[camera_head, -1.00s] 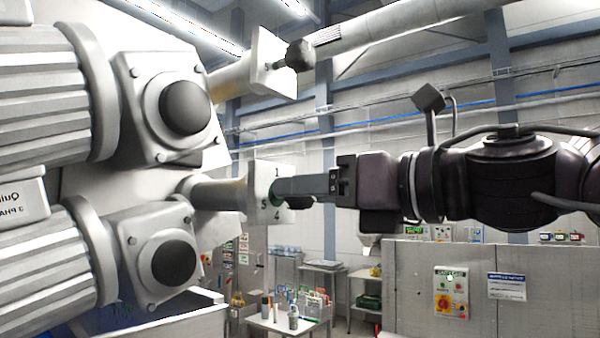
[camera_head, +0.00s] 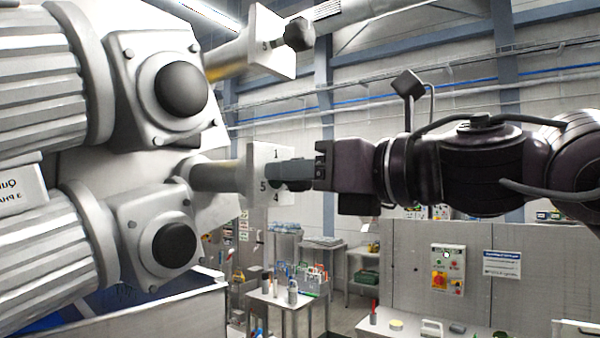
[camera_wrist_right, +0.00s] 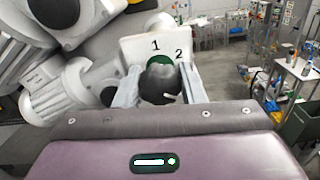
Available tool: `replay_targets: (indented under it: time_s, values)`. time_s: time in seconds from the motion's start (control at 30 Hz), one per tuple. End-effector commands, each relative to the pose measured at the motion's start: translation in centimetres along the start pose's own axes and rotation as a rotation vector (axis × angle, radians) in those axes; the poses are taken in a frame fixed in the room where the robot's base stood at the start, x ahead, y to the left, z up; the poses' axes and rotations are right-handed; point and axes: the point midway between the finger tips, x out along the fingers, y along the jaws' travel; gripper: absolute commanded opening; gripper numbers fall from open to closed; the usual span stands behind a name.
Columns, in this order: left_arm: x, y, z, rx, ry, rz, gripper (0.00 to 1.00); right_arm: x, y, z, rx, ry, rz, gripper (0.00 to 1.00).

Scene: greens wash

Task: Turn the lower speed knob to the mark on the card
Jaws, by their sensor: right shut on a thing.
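The lower speed knob is a dark lobed knob (camera_wrist_right: 160,82) in front of a white square dial plate (camera_head: 258,208) marked 1, 4 and 5. In the right wrist view the plate also shows 1 and 2, with green around the knob's base. My right gripper (camera_wrist_right: 160,92) has one finger on each side of the knob and is shut on it. In the head view my right gripper (camera_head: 284,174) reaches the plate from the right, its fingers covering most of the knob. The pointer's reading cannot be told. No card with a target mark can be made out. My left gripper is not in view.
An upper dark knob (camera_head: 298,34) on its own white plate (camera_head: 268,42) sits above. Two large grey ribbed motors (camera_head: 45,75) fill the left. A bench with bottles (camera_head: 288,298) and a grey panel (camera_head: 420,265) stand behind, lower down.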

Motion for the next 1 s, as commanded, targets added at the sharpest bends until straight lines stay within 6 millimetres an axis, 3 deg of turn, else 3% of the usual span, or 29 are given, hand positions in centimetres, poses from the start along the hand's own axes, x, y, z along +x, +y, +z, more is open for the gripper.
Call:
replay_targets:
  time_s: [0.37,1.0]
  values:
    - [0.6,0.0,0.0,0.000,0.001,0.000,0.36,0.0,-0.1,-0.1,0.158,0.000,0.000,0.14]
    - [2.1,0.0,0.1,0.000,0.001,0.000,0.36,0.0,-0.2,-0.1,0.739,-0.001,0.001,0.14]
